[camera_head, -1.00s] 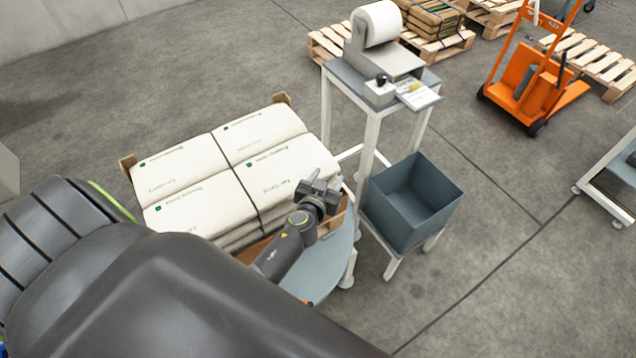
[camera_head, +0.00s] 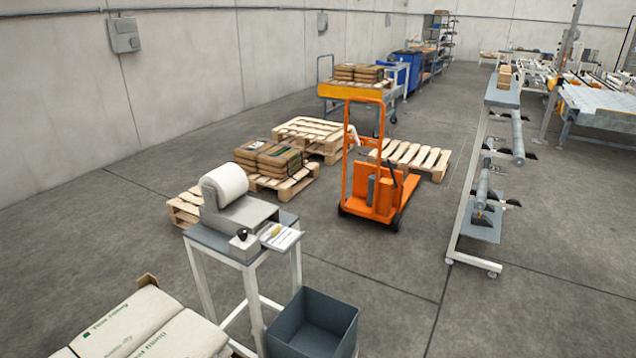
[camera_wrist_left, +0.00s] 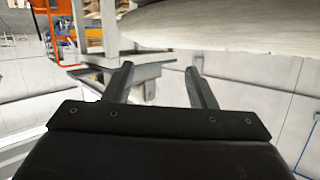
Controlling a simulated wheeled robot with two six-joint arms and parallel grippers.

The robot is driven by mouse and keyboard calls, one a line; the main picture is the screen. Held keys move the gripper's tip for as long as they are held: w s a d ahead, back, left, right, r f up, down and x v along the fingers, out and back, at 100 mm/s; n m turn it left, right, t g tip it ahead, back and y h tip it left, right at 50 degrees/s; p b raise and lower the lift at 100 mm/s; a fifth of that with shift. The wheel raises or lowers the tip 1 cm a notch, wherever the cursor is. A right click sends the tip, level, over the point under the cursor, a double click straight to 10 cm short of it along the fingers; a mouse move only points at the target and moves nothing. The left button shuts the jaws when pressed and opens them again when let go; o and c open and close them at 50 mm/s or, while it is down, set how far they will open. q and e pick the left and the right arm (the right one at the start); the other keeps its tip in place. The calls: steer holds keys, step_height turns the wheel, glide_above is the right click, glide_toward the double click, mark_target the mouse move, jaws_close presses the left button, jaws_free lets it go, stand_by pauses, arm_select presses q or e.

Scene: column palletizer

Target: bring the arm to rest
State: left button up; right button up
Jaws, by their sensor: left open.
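My left gripper (camera_wrist_left: 160,85) shows in the left wrist view with its two fingers apart and nothing between them. A pale, rounded surface, apparently a white sack (camera_wrist_left: 230,25), fills the upper right of that view, beyond the fingers. A grey support frame (camera_wrist_left: 150,70) shows behind the fingertips. Neither gripper is in the head view now. White sacks (camera_head: 130,322) stacked on a pallet show at the lower left of the head view, partly cut off.
A stand (camera_head: 240,250) with a roll device and a grey bin (camera_head: 312,328) stands beside the sacks. Farther back are an orange pallet lifter (camera_head: 380,185), pallets with brown sacks (camera_head: 268,158) and a conveyor frame (camera_head: 470,190) at right. Open floor lies between.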

arm_select(q)
steer(key=s+a+r+n+g+y, duration=0.25)
steer(key=s+a+g, duration=0.35)
steer(key=s, duration=0.8)
steer(key=s+d+r+m+g+h, duration=0.2)
steer(key=s+d+r+h, duration=0.1)
steer(key=s, duration=0.5)
steer(key=s+d+r+m+g+h, duration=0.2)
steer(key=s+d+m+h, duration=0.1)
steer(key=s, duration=0.4)
step_height(320, 180, down, 24)
steer(key=a+g, duration=0.1)
steer(key=s+d+f+g, duration=0.1)
steer(key=s+f, duration=1.4)
steer(key=f, duration=0.1)
steer(key=shift+f+g, duration=0.3)
steer(key=shift+f, duration=0.1)
